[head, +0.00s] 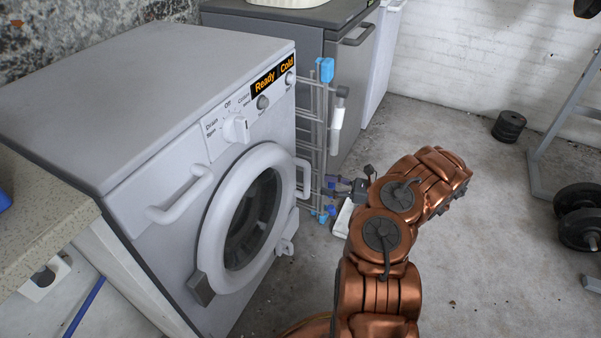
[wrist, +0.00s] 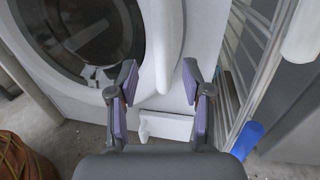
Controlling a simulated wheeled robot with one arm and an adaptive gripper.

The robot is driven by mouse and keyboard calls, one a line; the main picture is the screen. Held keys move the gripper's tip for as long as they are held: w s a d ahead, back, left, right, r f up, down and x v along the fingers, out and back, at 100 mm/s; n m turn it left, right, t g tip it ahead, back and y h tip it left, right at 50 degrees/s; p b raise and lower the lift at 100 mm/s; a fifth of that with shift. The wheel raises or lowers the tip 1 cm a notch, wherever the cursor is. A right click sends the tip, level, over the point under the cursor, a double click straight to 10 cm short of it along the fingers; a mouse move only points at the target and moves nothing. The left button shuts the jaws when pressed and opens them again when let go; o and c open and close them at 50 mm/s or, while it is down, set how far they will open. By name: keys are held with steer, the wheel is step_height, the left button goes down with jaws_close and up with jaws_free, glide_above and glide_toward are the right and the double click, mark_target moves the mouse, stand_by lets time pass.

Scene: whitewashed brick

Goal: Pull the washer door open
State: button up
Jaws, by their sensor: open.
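The white washer (head: 150,95) stands at the left in the head view. Its round front door (head: 212,225) looks shut, with dark glass in a thick white ring. The pale door handle (head: 304,180) is an upright loop on the door's right side; in the wrist view the handle (wrist: 162,45) runs down between my fingers' lines. My gripper (head: 333,185) is just right of the handle in the head view. In the wrist view my gripper (wrist: 160,80) is open and empty, its purple-padded fingers on either side of the handle's lower part. I cannot tell whether they touch it.
A folded drying rack (head: 312,125) with blue ends stands right behind the handle, close to my gripper. A grey appliance (head: 350,85) is beyond it. Weights (head: 508,126) and a metal stand (head: 560,130) are at the right. The concrete floor (head: 480,270) between is clear.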

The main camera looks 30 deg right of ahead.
mark_target(307, 180)
steer(key=shift+b+x, duration=0.95)
steer(key=shift+x, duration=2.95)
steer(key=shift+w+d, duration=0.1)
jaws_close()
